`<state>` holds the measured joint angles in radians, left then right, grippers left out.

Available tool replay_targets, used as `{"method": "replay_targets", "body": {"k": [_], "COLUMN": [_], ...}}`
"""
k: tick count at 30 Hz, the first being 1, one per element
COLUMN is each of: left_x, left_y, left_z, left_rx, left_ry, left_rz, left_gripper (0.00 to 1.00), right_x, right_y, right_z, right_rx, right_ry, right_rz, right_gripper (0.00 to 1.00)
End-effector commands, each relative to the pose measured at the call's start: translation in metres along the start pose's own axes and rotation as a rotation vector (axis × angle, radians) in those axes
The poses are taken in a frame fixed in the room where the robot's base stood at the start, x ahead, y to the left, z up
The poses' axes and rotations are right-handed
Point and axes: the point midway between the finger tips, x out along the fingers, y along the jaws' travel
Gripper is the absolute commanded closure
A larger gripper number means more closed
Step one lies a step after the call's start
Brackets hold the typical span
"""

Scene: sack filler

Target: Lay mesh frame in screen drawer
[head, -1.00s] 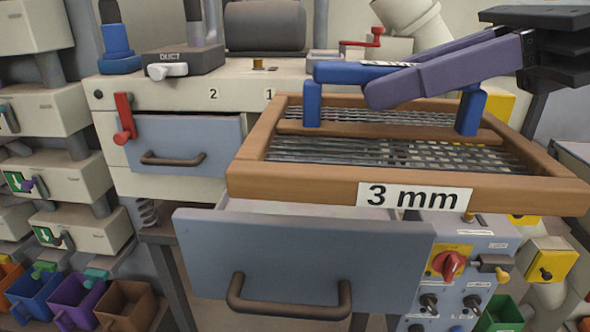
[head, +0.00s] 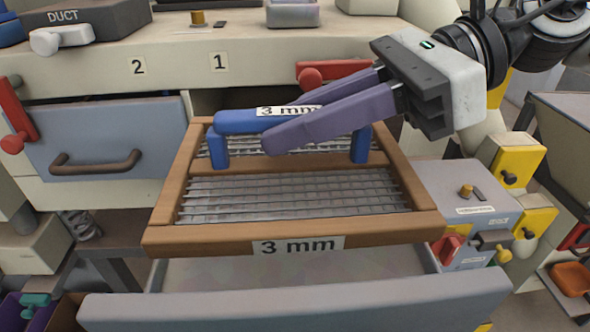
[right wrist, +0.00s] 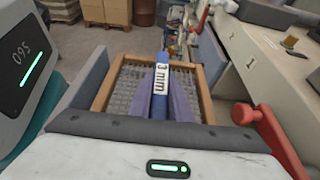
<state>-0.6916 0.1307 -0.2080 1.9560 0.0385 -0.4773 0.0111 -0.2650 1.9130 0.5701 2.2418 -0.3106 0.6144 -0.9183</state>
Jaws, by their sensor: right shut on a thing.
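The mesh frame (head: 290,240) is a brown wooden frame with metal mesh, a "3 mm" label and a blue handle (head: 235,122). My right gripper (head: 282,122) is shut on the blue handle, its purple fingers on either side. In the head view the frame is over the open screen drawer (head: 300,302), covering its back part. The drawer's pale floor shows in front of the frame. I cannot tell whether the frame touches the drawer. The frame (right wrist: 103,95) also shows in the right wrist view, below the fingers. My left gripper is not in view.
A second drawer (head: 110,135), marked 2, is at the left with a red lever (head: 15,115) beside it. Another red lever (head: 330,72) is behind the frame. A grey control box (head: 465,200) with a red knob stands close to the right.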

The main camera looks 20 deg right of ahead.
Motion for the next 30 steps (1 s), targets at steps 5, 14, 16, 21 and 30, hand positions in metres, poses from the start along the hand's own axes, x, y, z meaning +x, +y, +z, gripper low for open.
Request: {"method": "replay_targets", "body": {"k": [5, 14, 16, 21, 30], "left_x": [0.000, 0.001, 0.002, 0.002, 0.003], "left_y": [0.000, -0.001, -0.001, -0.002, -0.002], "left_z": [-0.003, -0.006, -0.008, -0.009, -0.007], "left_rx": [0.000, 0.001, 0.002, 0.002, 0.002], "left_ry": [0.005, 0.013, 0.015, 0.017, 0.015], "left_rz": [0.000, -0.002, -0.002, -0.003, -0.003], "left_gripper": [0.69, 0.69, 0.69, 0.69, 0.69], "right_x": [0.006, 0.020, 0.022, 0.023, 0.023], "right_y": [-0.001, 0.000, 0.000, 0.000, 0.000], "right_z": [-0.013, -0.048, -0.054, -0.055, -0.057], "right_rx": [0.000, 0.004, 0.001, -0.002, -0.001], "right_ry": [-0.003, -0.002, -0.001, -0.001, 0.000], "right_rz": [-0.002, 0.000, -0.001, -0.001, 0.000], "right_gripper": [1.00, 1.00, 1.00, 1.00, 0.64]}}
